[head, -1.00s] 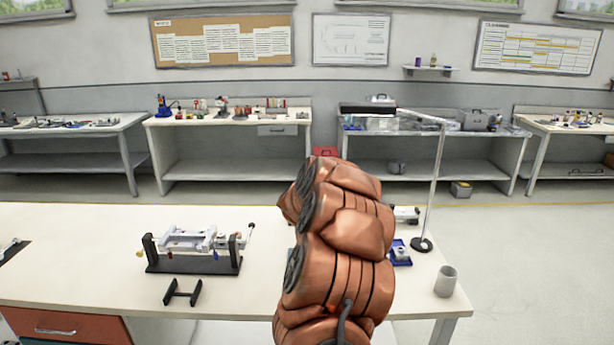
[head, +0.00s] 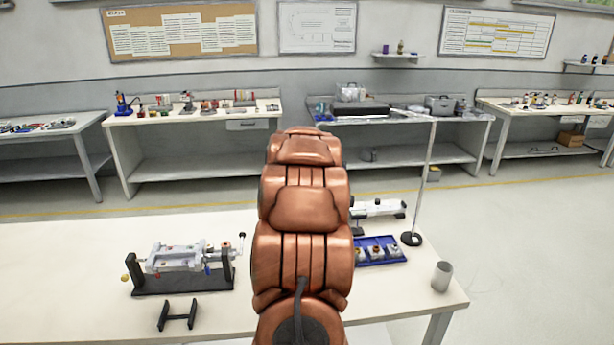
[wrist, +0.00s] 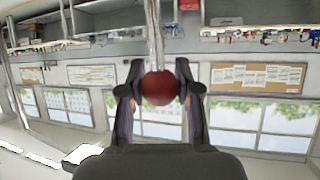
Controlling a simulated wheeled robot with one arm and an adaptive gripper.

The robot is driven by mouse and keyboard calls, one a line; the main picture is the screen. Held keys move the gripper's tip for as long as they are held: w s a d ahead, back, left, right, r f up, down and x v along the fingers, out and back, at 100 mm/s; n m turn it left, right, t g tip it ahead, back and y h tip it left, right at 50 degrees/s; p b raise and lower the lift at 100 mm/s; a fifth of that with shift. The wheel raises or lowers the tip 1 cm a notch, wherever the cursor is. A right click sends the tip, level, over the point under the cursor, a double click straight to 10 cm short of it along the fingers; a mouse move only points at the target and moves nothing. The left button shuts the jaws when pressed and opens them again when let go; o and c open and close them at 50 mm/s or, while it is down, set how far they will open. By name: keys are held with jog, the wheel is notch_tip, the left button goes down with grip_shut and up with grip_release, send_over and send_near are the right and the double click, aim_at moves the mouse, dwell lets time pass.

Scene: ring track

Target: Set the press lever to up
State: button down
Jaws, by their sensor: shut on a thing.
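My gripper (wrist: 160,90) shows in the wrist view, its two dark fingers closed on a red ball knob (wrist: 158,89). A bright metal rod (wrist: 154,35) runs from the knob to the top edge of that upside-down picture; it looks like the press lever. The press body is not clearly seen in either view. In the head view my copper arm stands in the middle and hides my gripper and what is behind it.
On the near bench (head: 70,260) stand a silver fixture on a black base (head: 180,268), a small black stand (head: 177,315), a blue tray with parts (head: 380,251), a white device (head: 378,207), a thin pole (head: 424,180) and a grey cup (head: 441,276). The bench's left part is mostly clear.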

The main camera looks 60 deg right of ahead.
jog(key=shift+w+a+f, duration=0.1)
jog(key=shift+w+f, duration=0.1)
jog(key=shift+f, duration=0.2)
jog(key=c, duration=1.1)
grip_release()
jog(key=shift+o, duration=0.8)
jog(key=shift+w, duration=0.1)
jog(key=shift+o, duration=0.8)
jog(key=shift+r, duration=0.2)
jog(key=shift+s, duration=0.2)
jog(key=v, duration=1.1)
jog(key=shift+a+r, duration=0.25)
jog(key=shift+r, duration=0.1)
jog(key=shift+s, duration=0.1)
